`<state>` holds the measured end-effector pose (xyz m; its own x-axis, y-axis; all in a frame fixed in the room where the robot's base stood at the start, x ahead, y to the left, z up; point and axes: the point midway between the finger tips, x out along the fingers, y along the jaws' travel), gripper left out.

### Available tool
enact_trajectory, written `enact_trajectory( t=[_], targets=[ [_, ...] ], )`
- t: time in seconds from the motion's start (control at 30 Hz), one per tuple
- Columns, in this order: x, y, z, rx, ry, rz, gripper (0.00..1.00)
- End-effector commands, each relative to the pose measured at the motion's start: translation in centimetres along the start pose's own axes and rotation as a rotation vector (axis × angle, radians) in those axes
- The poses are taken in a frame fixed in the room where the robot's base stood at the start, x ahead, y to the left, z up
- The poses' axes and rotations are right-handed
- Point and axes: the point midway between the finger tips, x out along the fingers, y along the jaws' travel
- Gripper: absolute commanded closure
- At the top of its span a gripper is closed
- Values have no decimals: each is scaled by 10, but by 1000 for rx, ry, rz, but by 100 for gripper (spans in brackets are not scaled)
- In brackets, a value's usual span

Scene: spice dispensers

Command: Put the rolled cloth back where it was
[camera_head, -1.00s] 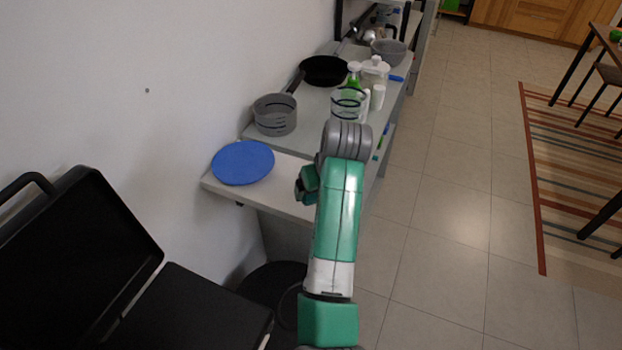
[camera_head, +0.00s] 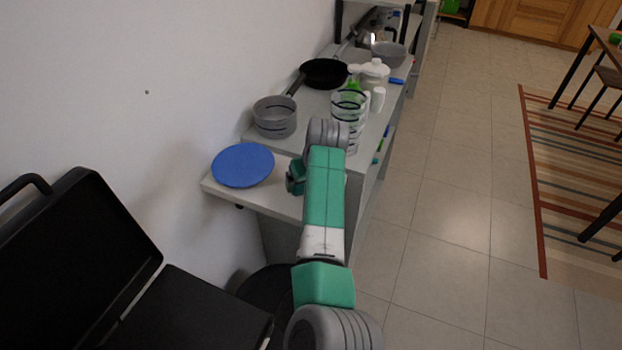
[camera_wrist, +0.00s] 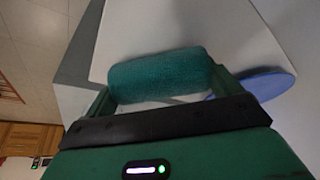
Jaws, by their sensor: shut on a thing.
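The rolled cloth (camera_wrist: 160,73) is a dark teal, fuzzy roll. In the wrist view it lies crosswise between the fingers of my gripper (camera_wrist: 165,85), which is shut on it. Behind it shows the pale top of the low shelf (camera_wrist: 195,28); I cannot tell whether the cloth touches it.
A round blue disc (camera_head: 243,165) lies on the low shelf (camera_head: 262,201), left of my arm; its edge shows in the wrist view (camera_wrist: 268,84). A grey pot (camera_head: 275,117), a black pan (camera_head: 324,73) and a clear ringed container (camera_head: 349,106) stand on the counter behind. Open floor lies right.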

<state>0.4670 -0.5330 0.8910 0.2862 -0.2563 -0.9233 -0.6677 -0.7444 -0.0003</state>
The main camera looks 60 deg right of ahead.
Motion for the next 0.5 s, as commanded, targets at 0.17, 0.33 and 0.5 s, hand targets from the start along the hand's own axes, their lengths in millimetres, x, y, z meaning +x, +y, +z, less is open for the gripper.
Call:
enact_trajectory(
  t=[0.17,0.33,0.5],
  targets=[
    [3,0,1,0,-1,0,0],
    [3,0,1,0,-1,0,0],
    [-16,1,-1,0,1,2,0]
  ],
)
